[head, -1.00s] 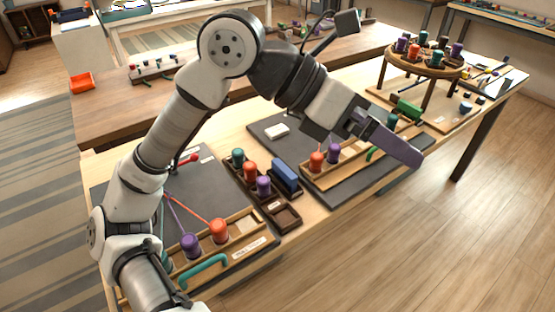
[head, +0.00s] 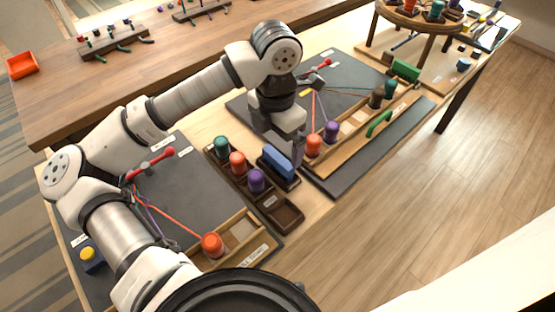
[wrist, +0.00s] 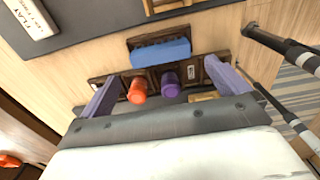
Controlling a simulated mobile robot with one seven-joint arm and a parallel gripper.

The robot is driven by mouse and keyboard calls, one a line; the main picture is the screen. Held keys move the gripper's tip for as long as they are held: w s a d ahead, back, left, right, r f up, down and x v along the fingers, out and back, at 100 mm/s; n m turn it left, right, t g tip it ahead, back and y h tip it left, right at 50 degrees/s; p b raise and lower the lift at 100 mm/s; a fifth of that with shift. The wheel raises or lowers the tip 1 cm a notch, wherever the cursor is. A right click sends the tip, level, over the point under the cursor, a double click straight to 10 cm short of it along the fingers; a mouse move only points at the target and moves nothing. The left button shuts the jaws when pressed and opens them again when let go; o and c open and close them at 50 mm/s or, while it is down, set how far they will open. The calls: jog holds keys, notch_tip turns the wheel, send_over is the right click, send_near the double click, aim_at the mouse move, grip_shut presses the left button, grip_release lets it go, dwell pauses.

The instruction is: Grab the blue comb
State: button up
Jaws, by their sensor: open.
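The blue comb (head: 278,162) stands in a dark wooden holder (head: 293,183) between the spool tray and the right-hand board. It also shows in the wrist view (wrist: 160,52), ahead of my fingers. My gripper (head: 298,152) points down close beside the comb in the head view; one purple finger shows there and the other is hidden. In the wrist view my gripper (wrist: 161,72) is open, its two purple fingers wide apart. An orange spool and a purple spool show between them, and nothing is held. I cannot tell whether a finger touches the comb.
A dark tray (head: 284,214) holds green, orange and purple spools left of the comb. A wooden rack with an orange spool (head: 313,145) and a purple spool (head: 331,131) stands close on the right. A white card (wrist: 32,17) lies on the dark board.

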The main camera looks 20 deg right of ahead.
aim_at(278, 157)
jog(key=shift+d+f+p, duration=0.15)
jog(key=shift+f+p, duration=0.3)
jog(key=shift+f, duration=1.25)
jog(key=shift+d+f+p, duration=0.1)
jog(key=shift+f+p, duration=0.35)
jog(key=shift+f, duration=1.25)
jog(key=c, duration=0.9)
jog(key=shift+r, duration=0.1)
